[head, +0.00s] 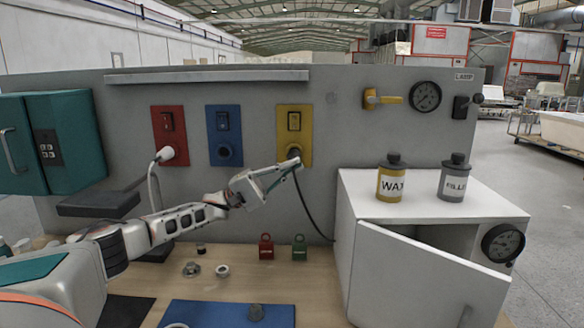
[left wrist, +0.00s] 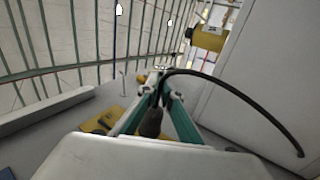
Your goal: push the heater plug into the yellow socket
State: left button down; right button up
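The yellow socket (head: 307,140) is a plate on the grey wall panel with a switch above a dark round outlet. My left gripper (head: 292,166) is just in front of and below that outlet. In the left wrist view its teal-edged fingers (left wrist: 161,98) close around the black heater plug (left wrist: 151,124). The plug's black cable (head: 309,210) runs down to the white heater box. It also arcs right in the left wrist view (left wrist: 235,92). Whether the plug touches or enters the outlet is hidden by the fingers. My right gripper is not in view.
A white plug (head: 165,154) sits in the red socket (head: 168,122); the blue socket (head: 223,122) is empty. The white box (head: 350,200) has its door (head: 425,275) ajar and bottles on top. Two small padlock-shaped items, red (head: 266,247) and green (head: 299,247), stand on the bench below.

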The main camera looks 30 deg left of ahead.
pick_arm(q)
jog(key=shift+w+a+b, duration=0.25)
jog(key=shift+w+b, duration=0.15)
jog(key=shift+b, duration=0.1)
dwell(0.3)
jog(key=shift+w+a+b, duration=0.5)
jog(key=shift+w+b, duration=0.3)
jog(key=shift+b, duration=0.25)
jog(key=c, duration=2.2)
grip_release()
jog(key=v, duration=1.2)
